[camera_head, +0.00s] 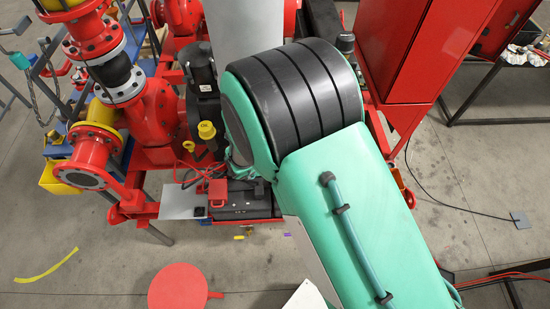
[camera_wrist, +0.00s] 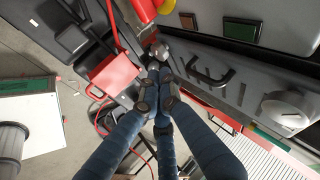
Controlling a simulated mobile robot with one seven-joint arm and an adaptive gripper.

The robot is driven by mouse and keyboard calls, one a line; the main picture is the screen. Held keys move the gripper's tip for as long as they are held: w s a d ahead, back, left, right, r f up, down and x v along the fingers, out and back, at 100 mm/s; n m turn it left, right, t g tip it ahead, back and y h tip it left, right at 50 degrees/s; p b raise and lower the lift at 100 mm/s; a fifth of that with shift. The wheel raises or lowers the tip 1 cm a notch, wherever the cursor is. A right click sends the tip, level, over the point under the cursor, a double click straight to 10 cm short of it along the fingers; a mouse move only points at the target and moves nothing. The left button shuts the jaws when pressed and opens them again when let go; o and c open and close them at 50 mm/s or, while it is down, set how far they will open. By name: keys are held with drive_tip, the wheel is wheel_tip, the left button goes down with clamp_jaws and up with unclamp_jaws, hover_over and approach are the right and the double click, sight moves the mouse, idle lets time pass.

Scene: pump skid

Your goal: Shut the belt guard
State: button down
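In the wrist view, a long dark grey housing (camera_wrist: 240,62) with a black bar handle (camera_wrist: 210,72) runs across the upper right. It may be the belt guard, but I cannot tell for sure, nor how far open it is. My gripper (camera_wrist: 158,90) has blue fingers with dark tips drawn close together, left of the handle and apart from it. The tips overlap a small silvery round part (camera_wrist: 159,50) in the picture; contact is unclear. No held object shows. In the head view my teal and black arm hides the gripper and much of the skid.
Red pipes and flanges (camera_head: 158,110) stand at the left of the head view. A red cabinet (camera_head: 425,50) stands at the right. A red lever or block (camera_head: 218,188) and a red round stool-like disc (camera_head: 177,288) are in front. A cable lies on the floor.

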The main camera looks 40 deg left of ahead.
drive_tip(key=shift+v, duration=2.15)
drive_tip(key=shift+a, duration=0.15)
